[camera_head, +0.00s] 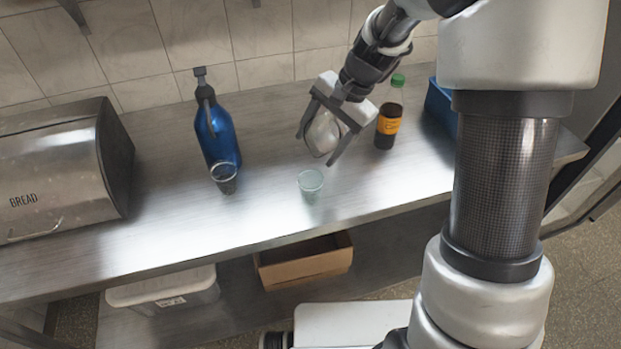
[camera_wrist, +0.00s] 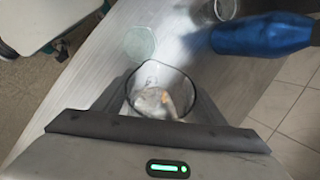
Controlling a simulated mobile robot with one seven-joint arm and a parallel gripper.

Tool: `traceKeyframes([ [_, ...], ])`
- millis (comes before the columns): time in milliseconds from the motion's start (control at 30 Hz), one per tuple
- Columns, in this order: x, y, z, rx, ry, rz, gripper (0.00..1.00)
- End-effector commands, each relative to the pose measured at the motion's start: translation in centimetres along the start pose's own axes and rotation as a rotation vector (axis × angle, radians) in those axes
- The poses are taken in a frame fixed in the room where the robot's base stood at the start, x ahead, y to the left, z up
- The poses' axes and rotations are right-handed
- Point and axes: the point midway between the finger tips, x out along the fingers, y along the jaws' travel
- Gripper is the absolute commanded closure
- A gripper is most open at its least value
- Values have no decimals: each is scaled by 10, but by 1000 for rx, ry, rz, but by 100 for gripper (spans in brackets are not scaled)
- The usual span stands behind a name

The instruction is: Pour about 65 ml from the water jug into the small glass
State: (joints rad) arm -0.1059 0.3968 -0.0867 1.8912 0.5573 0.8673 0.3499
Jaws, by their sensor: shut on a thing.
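My gripper (camera_head: 317,149) is shut on a clear water jug (camera_head: 322,132), with one finger on each side of it. In the wrist view, the jug's dark round rim (camera_wrist: 160,62) shows between the fingers, with a pale content inside. I cannot tell its water level, or whether its base is clear of the counter. A small pale glass (camera_head: 310,181) stands upright on the counter, in front of the jug and apart from it. It also shows in the wrist view (camera_wrist: 140,42). A second, darker glass (camera_head: 224,177) stands further left, by the blue bottle.
A blue spray-type bottle (camera_head: 218,138) stands behind the darker glass. A dark bottle (camera_head: 387,122) with a green cap and orange label is close right of my gripper. A bread box (camera_head: 65,170) fills the left. The steel counter (camera_head: 265,205) is clear between the glasses.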

Motion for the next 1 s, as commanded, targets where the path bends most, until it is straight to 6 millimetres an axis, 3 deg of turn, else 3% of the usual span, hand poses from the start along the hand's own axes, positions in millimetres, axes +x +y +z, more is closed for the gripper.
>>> traceKeyframes([
  [1000,-4,-2,0,-36,93,-20,98],
])
